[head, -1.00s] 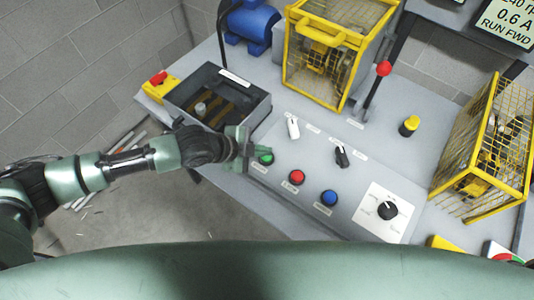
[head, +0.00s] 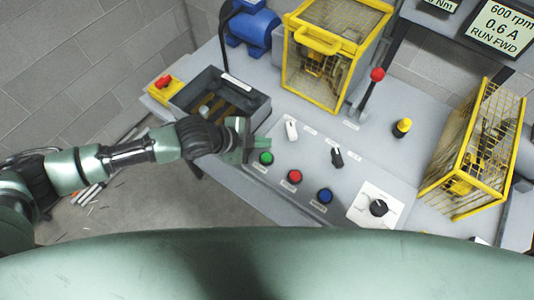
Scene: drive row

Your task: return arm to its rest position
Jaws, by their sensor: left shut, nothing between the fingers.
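My left arm comes in from the left in the head view. Its left gripper (head: 252,148) is shut and empty. It hovers by the left edge of the sloped control panel (head: 300,205), just left of and above the green button (head: 266,158) in the picture. The whole green button shows, and I see no finger on it. The right gripper is not in view.
Right of the green button are a red button (head: 295,177), a blue button (head: 325,195) and a black dial (head: 379,208). A dark open box (head: 222,97) stands behind the gripper. Behind are a red-knobbed lever (head: 376,75), yellow cages (head: 328,48) and a display (head: 498,28) reading 600 rpm.

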